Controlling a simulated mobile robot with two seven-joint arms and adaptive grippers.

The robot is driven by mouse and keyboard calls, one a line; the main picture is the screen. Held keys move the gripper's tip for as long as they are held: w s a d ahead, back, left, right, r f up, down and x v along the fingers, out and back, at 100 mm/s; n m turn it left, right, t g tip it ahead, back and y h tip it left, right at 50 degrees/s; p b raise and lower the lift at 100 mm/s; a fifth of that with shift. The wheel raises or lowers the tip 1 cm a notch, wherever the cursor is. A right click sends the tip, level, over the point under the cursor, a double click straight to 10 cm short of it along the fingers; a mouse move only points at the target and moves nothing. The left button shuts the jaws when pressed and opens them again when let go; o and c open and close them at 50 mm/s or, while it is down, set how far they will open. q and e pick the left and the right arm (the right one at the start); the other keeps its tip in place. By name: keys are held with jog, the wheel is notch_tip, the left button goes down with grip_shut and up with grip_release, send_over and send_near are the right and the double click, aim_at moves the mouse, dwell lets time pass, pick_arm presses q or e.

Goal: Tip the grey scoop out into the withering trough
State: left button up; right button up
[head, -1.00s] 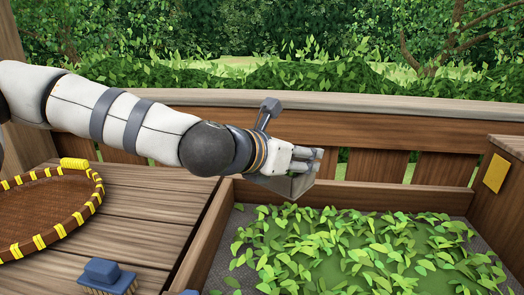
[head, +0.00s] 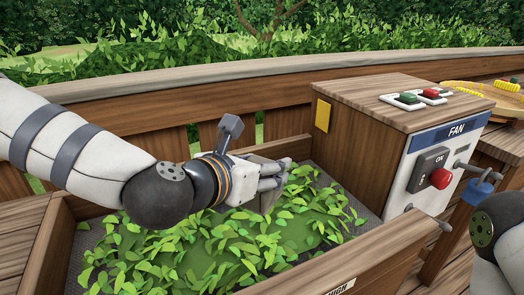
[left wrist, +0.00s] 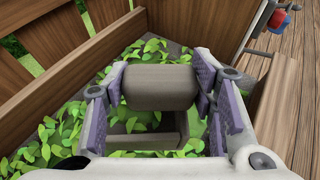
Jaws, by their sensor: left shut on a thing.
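The withering trough (head: 388,248) is a wooden box with a dark mesh floor, and green leaves (head: 215,250) cover much of it. My left gripper (head: 278,178) is over the trough, shut on the grey scoop (head: 268,200). In the left wrist view, the scoop's thick handle (left wrist: 158,86) lies between the purple-padded fingers of the gripper (left wrist: 160,100). The scoop's body (left wrist: 150,141) shows below, above the leaves. Whether leaves lie in the scoop I cannot tell. Part of my right arm shows at the right edge; its gripper is out of view.
A fan box (head: 440,150) with a red knob (head: 442,180) stands right of the trough, green and red buttons (head: 420,96) on its top. A blue object (head: 482,188) hangs near its handle. A wooden fence (head: 200,105) runs behind. A yellow-bound basket (head: 480,92) is at far right.

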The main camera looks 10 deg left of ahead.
pick_arm(q)
jog(key=shift+w+a+f, duration=0.2)
jog(key=shift+f, duration=0.4)
jog(key=a+r+n+h, duration=0.1)
jog(key=a+n, duration=0.1)
jog(key=w+a+r+n+h+b, duration=0.1)
jog(key=r, duration=0.1)
jog(key=shift+w+a+r+n+g+h, duration=0.2)
jog(key=shift+a+n+g+h, duration=0.1)
jog(key=shift+a+n+g, duration=0.1)
jog(key=w+a+n+h+b, duration=0.2)
jog(key=a+n+h, duration=0.1)
jog(key=a+n, duration=0.2)
jog(key=shift+w+a+r+n, duration=0.15)
jog(key=shift+w+a+n, duration=0.15)
jog(key=shift+a, duration=0.5)
pick_arm(e)
jog(key=s+f+g, duration=0.1)
jog(key=s+f, duration=0.3)
jog(key=f, duration=0.1)
jog(key=shift+s+g, duration=0.35)
jog(key=shift+g, duration=0.05)
jog(key=shift+r, duration=0.1)
